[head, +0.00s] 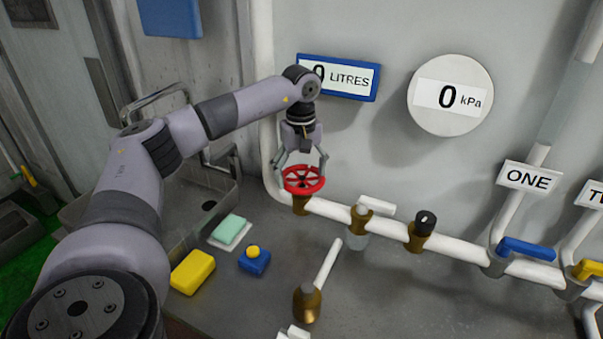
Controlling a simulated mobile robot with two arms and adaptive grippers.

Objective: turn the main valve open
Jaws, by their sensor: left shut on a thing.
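The main valve is a red spoked handwheel (304,180) on a brass body (301,204), at the left end of the white horizontal pipe (332,209). My left gripper (304,168) comes down on it from above, with its fingers on either side of the wheel. It is shut on the red wheel. A blue-framed display (350,80) behind my wrist reads 0 litres, partly covered by my arm. A round gauge (450,96) reads 0 kPa. My right gripper is not in view.
Along the pipe are a brass fitting with a white lever (377,208), a black-knobbed fitting (424,222), a blue lever (526,249) under the sign ONE (529,178), and a yellow lever (588,270). A yellow sponge (193,272) and a blue block (255,262) lie on the counter.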

